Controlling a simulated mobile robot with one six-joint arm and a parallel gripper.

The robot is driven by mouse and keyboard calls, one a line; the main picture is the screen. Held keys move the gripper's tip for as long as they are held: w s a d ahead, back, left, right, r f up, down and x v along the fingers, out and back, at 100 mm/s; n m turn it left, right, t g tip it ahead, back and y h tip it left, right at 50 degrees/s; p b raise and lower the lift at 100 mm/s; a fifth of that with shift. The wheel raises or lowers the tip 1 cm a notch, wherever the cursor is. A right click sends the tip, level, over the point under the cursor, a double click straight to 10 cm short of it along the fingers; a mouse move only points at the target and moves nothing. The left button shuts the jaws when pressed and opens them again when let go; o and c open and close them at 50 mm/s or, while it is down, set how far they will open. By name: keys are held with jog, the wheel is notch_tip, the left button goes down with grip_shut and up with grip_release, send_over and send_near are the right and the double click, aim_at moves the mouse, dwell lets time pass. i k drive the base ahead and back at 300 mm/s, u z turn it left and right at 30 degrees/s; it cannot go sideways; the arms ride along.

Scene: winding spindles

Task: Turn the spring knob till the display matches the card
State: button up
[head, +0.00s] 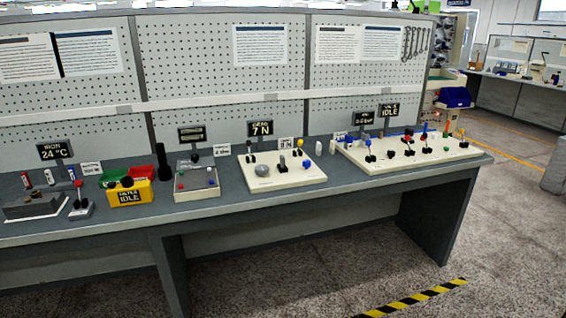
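A black display (261,129) reads 7 N, with a blurred word above the number. It stands behind a white panel (288,183) on the bench. A small white card (287,144) is just right of the display; it seems to end in N, but its number is too small to read surely. I cannot tell which of these is the spring knob. My gripper is not in view.
The long grey bench (232,206) runs across the view below a pegboard. A grey box (197,184) with its own display stands left of the panel. A larger white panel (423,160) with several levers stands right. The floor in front is clear, with a striped strip (412,299).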

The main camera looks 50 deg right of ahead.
aim_at(306, 164)
jog(key=z, duration=0.95)
jog(key=k, duration=0.1)
jog(key=u, duration=2.25)
jog(key=k, duration=1.35)
jog(key=z, duration=1.25)
